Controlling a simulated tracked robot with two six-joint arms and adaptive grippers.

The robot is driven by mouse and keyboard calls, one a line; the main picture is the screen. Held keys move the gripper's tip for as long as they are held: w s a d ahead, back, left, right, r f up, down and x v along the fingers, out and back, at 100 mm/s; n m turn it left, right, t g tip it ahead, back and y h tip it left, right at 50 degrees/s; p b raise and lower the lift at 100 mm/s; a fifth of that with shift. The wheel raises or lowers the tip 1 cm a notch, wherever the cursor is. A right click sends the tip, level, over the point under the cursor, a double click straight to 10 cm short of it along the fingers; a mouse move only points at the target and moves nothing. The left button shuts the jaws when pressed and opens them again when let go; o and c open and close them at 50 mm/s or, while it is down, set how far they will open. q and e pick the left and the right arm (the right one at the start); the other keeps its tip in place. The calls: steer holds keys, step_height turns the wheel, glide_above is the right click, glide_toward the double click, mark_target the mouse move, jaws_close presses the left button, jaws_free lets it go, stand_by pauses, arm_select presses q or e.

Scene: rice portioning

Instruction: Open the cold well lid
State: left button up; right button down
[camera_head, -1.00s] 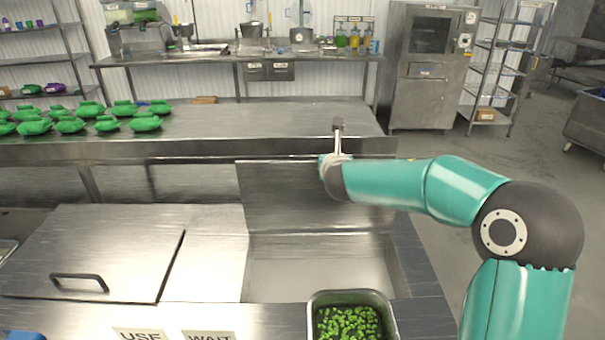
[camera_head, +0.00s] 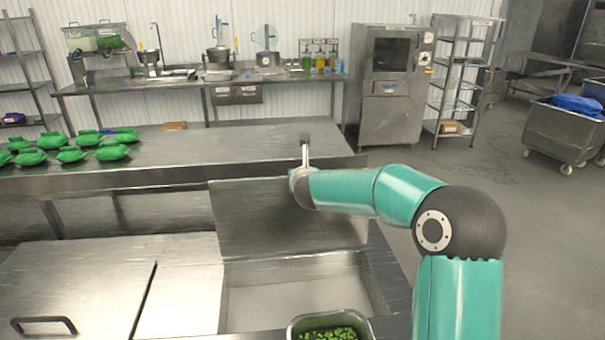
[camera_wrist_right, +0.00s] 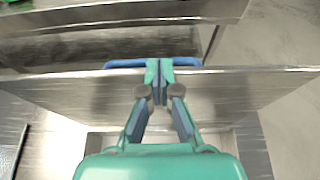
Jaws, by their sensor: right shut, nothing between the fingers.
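The cold well lid (camera_head: 260,220) is a steel panel standing raised at the back of the open well (camera_head: 290,290). In the right wrist view the lid (camera_wrist_right: 240,90) runs across the picture, with a blue handle (camera_wrist_right: 125,63) at its far side. My right gripper (camera_wrist_right: 160,72) is shut and empty at the lid's top edge, by the middle of the handle. I cannot tell whether it touches the lid. In the head view my right arm reaches left to the lid's top edge, and the fingertips are not clear there. My left gripper is not in view.
A flat steel cover with a dark handle (camera_head: 43,323) lies left of the well. A pan of green pieces (camera_head: 330,330) stands in front. Open floor lies to the right.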

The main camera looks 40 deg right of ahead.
steer(key=v, duration=0.8)
steer(key=shift+s, duration=0.25)
steer(key=shift+r, duration=0.1)
